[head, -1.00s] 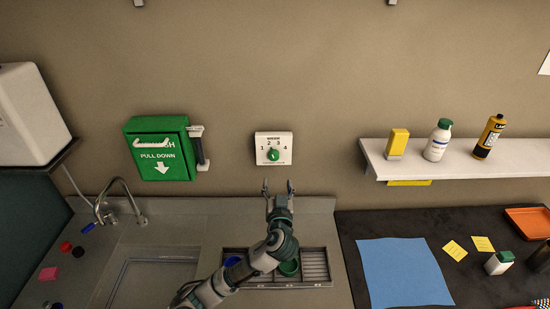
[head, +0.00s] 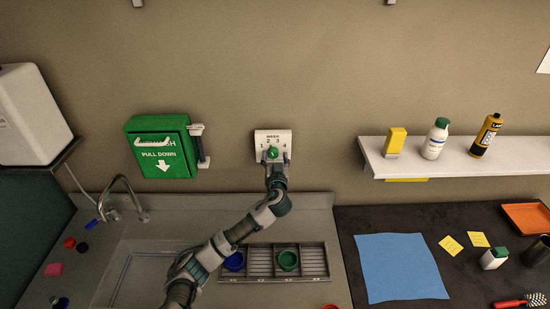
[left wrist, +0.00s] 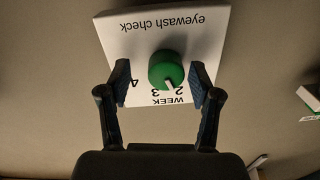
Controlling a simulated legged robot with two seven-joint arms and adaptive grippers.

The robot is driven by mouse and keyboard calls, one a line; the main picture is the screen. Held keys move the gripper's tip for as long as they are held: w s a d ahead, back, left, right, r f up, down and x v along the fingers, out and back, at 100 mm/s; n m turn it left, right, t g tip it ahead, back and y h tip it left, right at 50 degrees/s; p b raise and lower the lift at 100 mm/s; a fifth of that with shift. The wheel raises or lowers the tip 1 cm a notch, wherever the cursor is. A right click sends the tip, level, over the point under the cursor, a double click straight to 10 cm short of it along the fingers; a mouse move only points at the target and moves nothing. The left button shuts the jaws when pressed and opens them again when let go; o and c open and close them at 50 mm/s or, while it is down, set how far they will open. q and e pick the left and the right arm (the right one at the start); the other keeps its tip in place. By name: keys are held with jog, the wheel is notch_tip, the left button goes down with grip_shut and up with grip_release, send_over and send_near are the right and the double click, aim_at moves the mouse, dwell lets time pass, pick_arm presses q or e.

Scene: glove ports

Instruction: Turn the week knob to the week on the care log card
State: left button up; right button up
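The week knob (head: 272,154) is a round green dial on a white wall plate (head: 273,135) with printed numbers. My left gripper (head: 274,162) is at the plate, in front of the knob. In the left wrist view the plate (left wrist: 180,25) appears upside down, reading "eyewash check" and "WEEK". The knob's (left wrist: 166,68) white pointer is near the 2 and 3. My left gripper's fingers (left wrist: 160,85) are open on both sides of the knob, with gaps visible. I cannot identify a care log card; a white sheet (head: 544,65) is cut off at the right edge. My right gripper is not in view.
A green eyewash box (head: 158,148) hangs left of the plate. A shelf (head: 460,165) with bottles is on the right. Below are a faucet (head: 120,190), a slotted tray (head: 315,262) with cups, a blue mat (head: 400,270) and yellow notes (head: 450,246).

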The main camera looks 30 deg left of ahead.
pick_arm(q)
jog(key=shift+s+a, duration=0.1)
jog(key=c, duration=0.8)
jog(key=shift+a, duration=0.15)
jog(key=c, duration=0.3)
jog(key=shift+a, duration=0.15)
jog(key=shift+f+b, duration=0.2)
jog(key=shift+b, duration=0.3)
jog(key=n+b, duration=0.1)
jog(key=b, duration=0.1)
jog(key=n+b, duration=0.2)
jog(key=b, duration=0.1)
jog(key=shift+f+n, duration=0.25)
jog(key=shift+n, duration=0.05)
jog(key=shift+d+r+n+b, duration=0.1)
jog(key=shift+d+n+b, duration=0.15)
jog(key=shift+n+b, duration=0.75)
jog(key=shift+r+n+b, duration=0.15)
jog(key=shift+n+b, duration=0.35)
jog(key=shift+n, duration=0.6)
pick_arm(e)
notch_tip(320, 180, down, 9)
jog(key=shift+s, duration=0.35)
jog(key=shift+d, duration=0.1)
